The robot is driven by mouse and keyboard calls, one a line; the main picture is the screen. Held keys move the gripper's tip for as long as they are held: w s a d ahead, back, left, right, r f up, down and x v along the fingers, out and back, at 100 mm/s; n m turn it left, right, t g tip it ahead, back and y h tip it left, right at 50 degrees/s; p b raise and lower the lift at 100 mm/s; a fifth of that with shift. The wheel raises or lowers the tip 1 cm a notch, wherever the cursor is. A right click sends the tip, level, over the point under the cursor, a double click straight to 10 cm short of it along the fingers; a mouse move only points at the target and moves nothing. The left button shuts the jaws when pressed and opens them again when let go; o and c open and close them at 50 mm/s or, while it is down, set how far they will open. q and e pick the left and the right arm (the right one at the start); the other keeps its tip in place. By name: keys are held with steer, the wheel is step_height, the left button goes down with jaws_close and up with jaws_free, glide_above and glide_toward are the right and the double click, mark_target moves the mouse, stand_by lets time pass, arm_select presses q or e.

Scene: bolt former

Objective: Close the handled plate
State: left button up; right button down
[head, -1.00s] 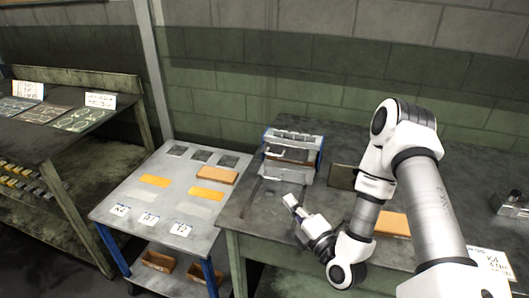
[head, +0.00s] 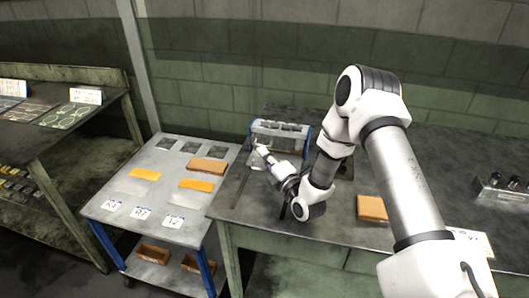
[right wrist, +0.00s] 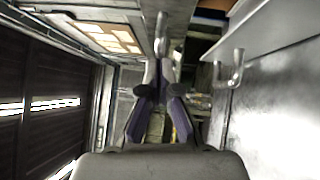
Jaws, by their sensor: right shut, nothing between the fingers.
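The bolt former (head: 281,133), a small grey machine with blue sides, stands at the left rear of the dark workbench. My right gripper (head: 261,149) is shut and empty at its front left. In the right wrist view my shut fingers (right wrist: 160,92) point toward metal parts of the machine. A large pale grey plate surface (right wrist: 275,105) fills the right side there, with a bent metal handle (right wrist: 232,68) by its left edge. The fingers look apart from this handle. In the head view the gripper and arm partly hide the machine's front, and I cannot tell the plate's angle. My left gripper is not in view.
A grey cart (head: 125,208) with orange blocks and labels stands left of the workbench (head: 290,228). A metal holder (head: 503,190) sits at the far right. The bench front is mostly clear.

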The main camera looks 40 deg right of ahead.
mark_target(268, 143)
steer(key=shift+w+a, duration=0.1)
steer(key=w+d, duration=0.1)
steer(key=d, duration=0.1)
steer(key=w+d, duration=0.2)
steer(key=shift+w+p, duration=0.1)
steer(key=shift+p, duration=0.3)
steer(key=shift+a+r, duration=0.1)
steer(key=shift+r, duration=0.1)
